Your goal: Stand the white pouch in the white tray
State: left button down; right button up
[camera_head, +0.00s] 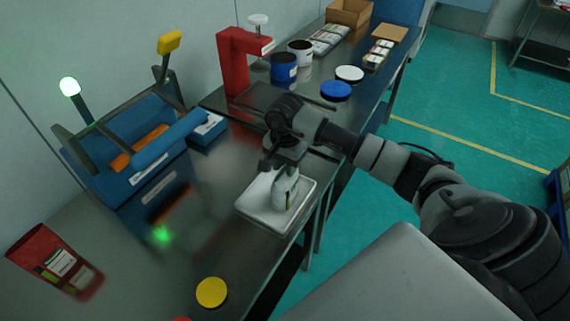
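The white pouch (285,190) is upright over the white tray (258,213), with a green mark low on its front. The tray lies near the front edge of the steel table. My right gripper (285,166) is directly above the pouch, and its fingers appear to be at the pouch's top edge. The fingertips are small and dark, so I cannot tell whether they grip it. I cannot tell whether the pouch's bottom touches the tray. My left gripper is not in view.
A blue sieve machine (135,140) stands at the left. A red pouch (55,262) and a yellow lid (211,292) lie nearer. A red press (234,62), a blue jar (284,68) and a blue lid (336,91) stand behind. Bare table lies left of the tray.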

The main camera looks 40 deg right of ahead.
jog(key=shift+r, duration=0.1)
notch_tip(320, 180, up, 12)
jog(key=b, duration=0.3)
jog(key=shift+a, duration=0.1)
dwell(2.5)
